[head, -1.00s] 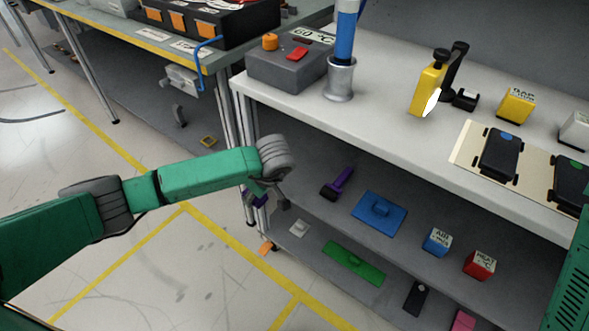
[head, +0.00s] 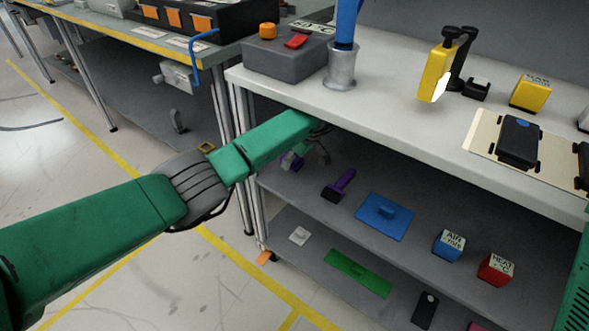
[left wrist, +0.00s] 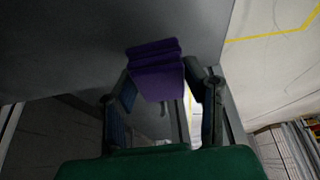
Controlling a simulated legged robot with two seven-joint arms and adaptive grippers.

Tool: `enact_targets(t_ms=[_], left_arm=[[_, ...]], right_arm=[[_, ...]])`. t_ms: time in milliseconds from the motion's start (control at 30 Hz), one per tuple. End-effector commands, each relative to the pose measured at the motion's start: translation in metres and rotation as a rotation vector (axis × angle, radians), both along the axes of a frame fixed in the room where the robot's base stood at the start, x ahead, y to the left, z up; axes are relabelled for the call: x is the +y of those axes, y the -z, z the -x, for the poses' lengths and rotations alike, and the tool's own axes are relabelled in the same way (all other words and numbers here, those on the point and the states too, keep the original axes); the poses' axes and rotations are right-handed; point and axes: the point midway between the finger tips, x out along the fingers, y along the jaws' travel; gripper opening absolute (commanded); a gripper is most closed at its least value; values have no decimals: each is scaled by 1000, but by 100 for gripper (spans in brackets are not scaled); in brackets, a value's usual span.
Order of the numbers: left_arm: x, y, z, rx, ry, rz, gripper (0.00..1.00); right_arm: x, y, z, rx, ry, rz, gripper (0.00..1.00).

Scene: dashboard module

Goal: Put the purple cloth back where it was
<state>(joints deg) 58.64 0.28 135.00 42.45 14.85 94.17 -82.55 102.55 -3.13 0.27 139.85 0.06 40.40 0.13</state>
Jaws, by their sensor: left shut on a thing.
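The purple cloth (left wrist: 155,70) is a folded purple piece. In the left wrist view it sits between the two fingers of my left gripper (left wrist: 160,88), which is shut on it. In the head view the gripper (head: 298,156) is under the white tabletop, over the left end of the middle shelf (head: 300,190). There only a small bit of the cloth (head: 288,160) shows beside the arm; the rest is hidden. Whether the cloth touches the shelf cannot be told. My right gripper is not in view.
A table leg (head: 243,150) is close on the left. The tabletop edge (head: 400,131) is overhead.

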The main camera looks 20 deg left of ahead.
Motion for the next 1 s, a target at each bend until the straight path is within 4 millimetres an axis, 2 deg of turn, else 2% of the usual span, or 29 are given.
enact_targets(t_ms=[67,100,233,733,767,800,833,1000], left_arm=[[-5,3,-7,1,3,1,12],[-4,13,-6,7,0,2,12],[-3,30,-6,5,2,-2,12],[-3,38,-7,1,1,-2,12],[-3,38,-7,2,1,-1,42],[-3,37,-7,2,1,-1,57],[-3,37,-7,2,1,-1,60],[-3,37,-7,2,1,-1,60]], right_arm=[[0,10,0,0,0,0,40],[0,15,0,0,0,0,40],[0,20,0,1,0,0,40],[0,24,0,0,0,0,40],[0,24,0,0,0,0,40],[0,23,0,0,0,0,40],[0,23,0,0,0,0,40],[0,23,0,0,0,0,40]])
